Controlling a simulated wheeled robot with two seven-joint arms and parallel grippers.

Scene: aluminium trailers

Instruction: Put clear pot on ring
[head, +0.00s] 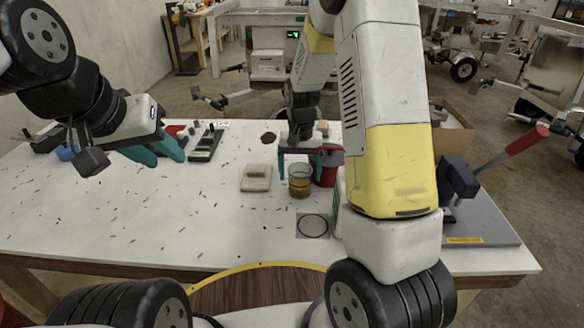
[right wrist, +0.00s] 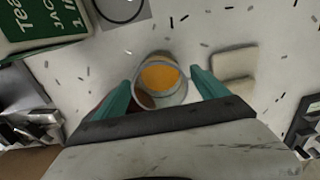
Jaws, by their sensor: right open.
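The clear pot (head: 299,188), a small glass with amber contents, stands on the white table. It also shows in the right wrist view (right wrist: 160,78). The ring (head: 313,226) is a thin dark circle on a grey square in front of the pot; part of it shows at the top of the right wrist view (right wrist: 120,8). My right gripper (head: 300,168) is open, its teal fingers on either side of the pot; whether they touch it I cannot tell. My left gripper (head: 158,152) is open and empty over the table's left side.
A red pot (head: 326,172) stands right beside the clear pot. A beige block (head: 256,178) lies to its left. A green box (right wrist: 50,25) stands close to the ring. A red-handled press (head: 490,220) sits at the right. Dark slivers are scattered over the table.

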